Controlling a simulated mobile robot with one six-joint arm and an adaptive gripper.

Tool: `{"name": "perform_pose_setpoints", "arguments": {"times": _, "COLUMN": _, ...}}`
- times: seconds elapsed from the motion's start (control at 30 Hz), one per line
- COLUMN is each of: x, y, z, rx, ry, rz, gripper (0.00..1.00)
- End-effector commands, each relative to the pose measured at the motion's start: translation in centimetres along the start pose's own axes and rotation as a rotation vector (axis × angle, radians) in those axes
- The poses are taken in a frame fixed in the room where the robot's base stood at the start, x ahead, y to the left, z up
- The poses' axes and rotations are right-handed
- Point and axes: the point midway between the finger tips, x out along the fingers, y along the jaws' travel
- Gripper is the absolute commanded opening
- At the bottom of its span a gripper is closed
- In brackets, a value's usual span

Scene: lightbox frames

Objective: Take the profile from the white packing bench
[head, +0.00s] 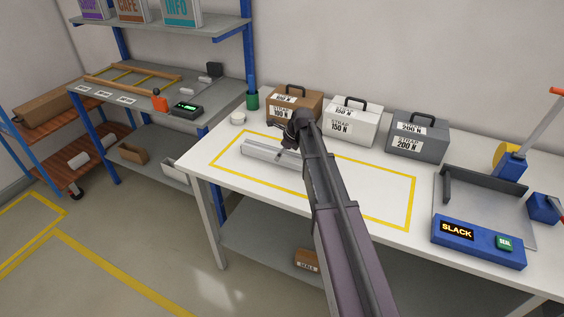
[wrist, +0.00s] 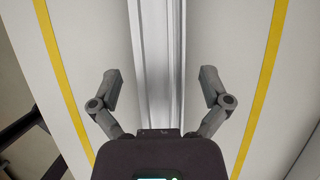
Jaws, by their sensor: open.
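The profile (head: 262,152) is a long silver-grey aluminium bar with grooves. It lies on the white packing bench (head: 225,165) inside a yellow outlined rectangle. In the wrist view the profile (wrist: 160,65) runs up the middle of the picture between my fingers. My gripper (wrist: 159,90) is open, with one finger on each side of the profile and a gap on both sides. In the head view my arm hides the profile's right part and most of my gripper. I cannot tell how high the fingers are above the bench.
Three strap boxes, brown (head: 293,107), white (head: 352,122) and grey (head: 417,136), stand along the bench's back. A blue SLACK device (head: 478,242) stands at the right. The yellow rectangle's right part is clear.

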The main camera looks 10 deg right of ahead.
Motion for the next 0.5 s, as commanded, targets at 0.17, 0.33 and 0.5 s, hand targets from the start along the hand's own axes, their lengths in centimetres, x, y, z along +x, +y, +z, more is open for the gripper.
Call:
{"name": "perform_pose_setpoints", "arguments": {"times": 0.17, "x": 1.5, "y": -0.1, "z": -0.1, "rx": 0.0, "ry": 0.0, "rz": 0.0, "gripper": 0.97}}
{"name": "perform_pose_setpoints", "arguments": {"times": 0.33, "x": 1.9, "y": -0.1, "z": -0.1, "rx": 0.0, "ry": 0.0, "rz": -0.001, "gripper": 0.97}}
{"name": "perform_pose_setpoints", "arguments": {"times": 0.5, "x": 1.8, "y": -0.1, "z": 0.0, "rx": 0.0, "ry": 0.0, "rz": -0.001, "gripper": 0.97}}
